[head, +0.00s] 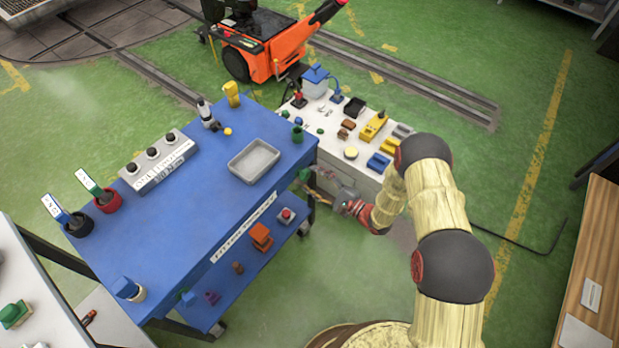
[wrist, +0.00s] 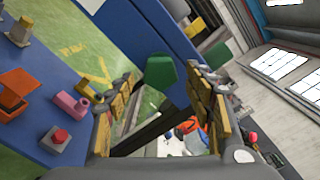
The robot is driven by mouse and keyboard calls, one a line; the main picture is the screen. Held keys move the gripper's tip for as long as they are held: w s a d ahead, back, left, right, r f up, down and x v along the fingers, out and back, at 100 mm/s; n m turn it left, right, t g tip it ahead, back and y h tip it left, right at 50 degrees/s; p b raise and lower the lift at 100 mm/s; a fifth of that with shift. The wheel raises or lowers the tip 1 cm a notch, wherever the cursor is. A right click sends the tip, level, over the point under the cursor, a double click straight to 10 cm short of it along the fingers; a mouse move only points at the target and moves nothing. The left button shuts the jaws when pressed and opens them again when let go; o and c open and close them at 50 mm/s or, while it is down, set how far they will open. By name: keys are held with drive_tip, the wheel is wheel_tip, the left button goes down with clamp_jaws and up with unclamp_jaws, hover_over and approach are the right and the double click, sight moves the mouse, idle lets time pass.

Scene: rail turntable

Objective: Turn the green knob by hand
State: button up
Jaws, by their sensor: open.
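The green knob (wrist: 160,73) is a dark green, many-sided knob at the edge of the blue table in the wrist view. In the head view the green knob (head: 304,174) shows small at the table's right edge, just ahead of my fingers. My gripper (head: 319,185) reaches toward it from the right, low beside the table. In the wrist view my gripper (wrist: 163,82) is open, with one yellow-padded finger on each side of the knob. I cannot tell whether either finger touches it.
The blue table (head: 190,215) holds a grey tray (head: 254,161) and a switch box (head: 157,163). Its lower shelf carries an orange block (head: 261,237) and a red button (head: 286,215). A white bench (head: 335,150) with several small parts stands close behind my gripper.

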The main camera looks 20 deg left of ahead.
drive_tip(key=v, duration=1)
